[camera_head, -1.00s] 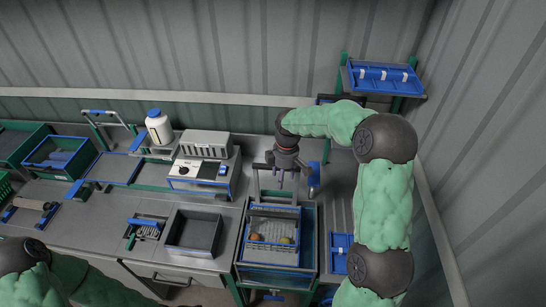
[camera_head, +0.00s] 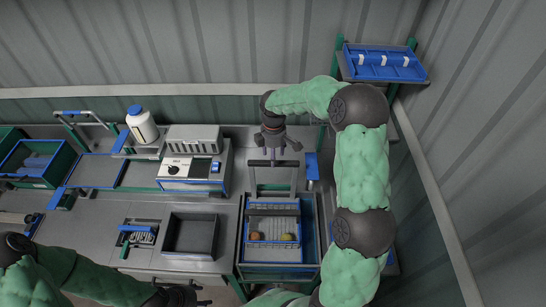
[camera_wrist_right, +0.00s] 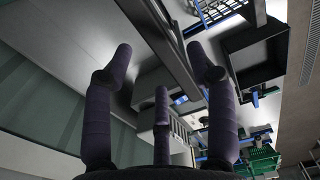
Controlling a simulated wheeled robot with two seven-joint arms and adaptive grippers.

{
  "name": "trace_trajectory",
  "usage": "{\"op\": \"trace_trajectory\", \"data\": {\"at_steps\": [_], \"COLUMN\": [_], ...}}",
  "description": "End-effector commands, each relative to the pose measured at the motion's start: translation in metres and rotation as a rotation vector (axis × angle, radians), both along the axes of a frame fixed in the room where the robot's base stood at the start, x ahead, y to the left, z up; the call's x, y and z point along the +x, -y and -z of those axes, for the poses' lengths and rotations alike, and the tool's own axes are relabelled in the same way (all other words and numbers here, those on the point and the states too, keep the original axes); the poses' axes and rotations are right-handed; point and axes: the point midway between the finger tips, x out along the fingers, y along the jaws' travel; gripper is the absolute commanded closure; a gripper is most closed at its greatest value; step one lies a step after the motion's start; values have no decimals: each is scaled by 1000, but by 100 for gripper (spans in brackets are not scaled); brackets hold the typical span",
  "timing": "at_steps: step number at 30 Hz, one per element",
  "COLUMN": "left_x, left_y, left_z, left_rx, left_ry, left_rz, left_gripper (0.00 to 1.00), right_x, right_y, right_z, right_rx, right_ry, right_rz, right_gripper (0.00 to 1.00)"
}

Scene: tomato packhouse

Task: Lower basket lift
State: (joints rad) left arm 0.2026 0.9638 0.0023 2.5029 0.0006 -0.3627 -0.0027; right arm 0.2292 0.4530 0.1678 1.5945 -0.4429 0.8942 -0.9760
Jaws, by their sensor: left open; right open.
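The basket lift stands right of centre on the bench in the head view, a blue-edged tank (camera_head: 240,262) with a wire basket (camera_head: 258,222) low inside its frame. A dark crossbar handle (camera_head: 272,163) tops two upright posts behind the basket. My right gripper (camera_head: 274,155) is open at this crossbar, fingers pointing down. In the right wrist view its purple fingers (camera_wrist_right: 160,60) are spread, with a grey bar running diagonally behind them; I cannot tell whether they touch it. My left gripper (camera_head: 190,297) is open and empty at the bottom edge, partly cut off.
A dark grey tray (camera_head: 191,236) and a small blue-handled rack (camera_head: 140,232) lie left of the lift. A control box (camera_head: 192,173) and a white bottle (camera_head: 142,125) stand behind. A blue tray (camera_head: 385,66) sits on a shelf at the back right. Two round items lie in the basket.

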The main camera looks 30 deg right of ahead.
Motion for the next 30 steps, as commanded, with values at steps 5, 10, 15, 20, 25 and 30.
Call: {"op": "trace_trajectory", "data": {"at_steps": [5, 10, 15, 20, 25, 30], "left_x": [0, 0, 0, 0, 0, 0], "left_y": [0, 0, 0, 0, 0, 0], "left_z": [-3, -4, -4, -4, -4, -2], "left_rx": [0, 0, 0, 0, 0, 0], "left_ry": [-1, -1, -1, -1, -1, -1], "left_rz": [0, 0, 0, 0, 0, 0], "left_gripper": [48, 48, 48, 48, 48, 48], "right_x": [0, 0, 0, 0, 0, 0], "right_y": [0, 0, 0, 0, 0, 0], "right_z": [19, 26, 26, 26, 26, 28], "right_rx": [1, 0, 0, 1, 1, 1], "right_ry": [-1, 0, 0, 1, 1, 1], "right_rz": [1, 0, 1, 1, 1, 0], "right_gripper": [43, 43, 43, 69, 100, 100]}}
